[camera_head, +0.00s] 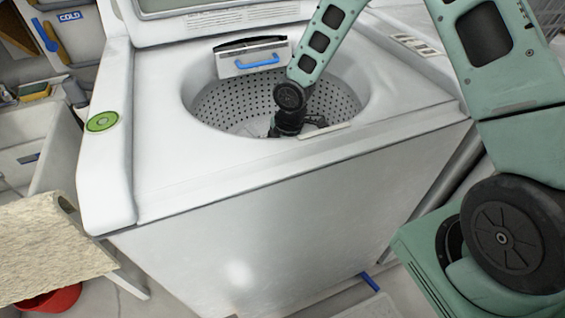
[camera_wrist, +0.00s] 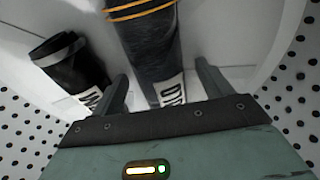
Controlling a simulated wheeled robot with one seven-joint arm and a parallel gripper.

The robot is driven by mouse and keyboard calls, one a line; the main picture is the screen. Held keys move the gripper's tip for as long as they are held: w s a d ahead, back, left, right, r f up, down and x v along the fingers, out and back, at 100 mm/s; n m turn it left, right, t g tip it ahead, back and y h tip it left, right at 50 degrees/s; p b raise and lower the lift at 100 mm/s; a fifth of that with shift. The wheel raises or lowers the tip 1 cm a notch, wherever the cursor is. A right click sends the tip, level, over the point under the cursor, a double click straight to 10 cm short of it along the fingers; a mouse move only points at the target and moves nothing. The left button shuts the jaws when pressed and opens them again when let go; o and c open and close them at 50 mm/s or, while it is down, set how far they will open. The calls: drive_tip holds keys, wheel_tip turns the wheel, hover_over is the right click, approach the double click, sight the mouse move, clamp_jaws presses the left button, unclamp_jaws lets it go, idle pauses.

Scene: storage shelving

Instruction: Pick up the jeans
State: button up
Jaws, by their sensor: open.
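A dark blue-grey rolled garment with orange stitching, seemingly the jeans (camera_wrist: 150,45), lies in the drum in the wrist view. A white label with dark lettering shows at its near end. My gripper (camera_wrist: 162,72) is open, with one finger on each side of that near end. I cannot tell whether the fingers touch it. A second dark rolled item (camera_wrist: 72,72) with a white label lies just left of the left finger. In the head view my wrist reaches down into the washer tub; fingertips and garments are hidden there.
The perforated drum (camera_head: 225,105) surrounds my gripper closely. The white top-loading washer (camera_head: 165,150) has its lid raised behind the opening. A blue-handled part (camera_head: 245,62) stands at the opening's back edge. A beige board (camera_head: 45,250) is at lower left.

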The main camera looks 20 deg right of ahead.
drive_tip(key=c, duration=1.3)
drive_tip(key=shift+r, duration=0.1)
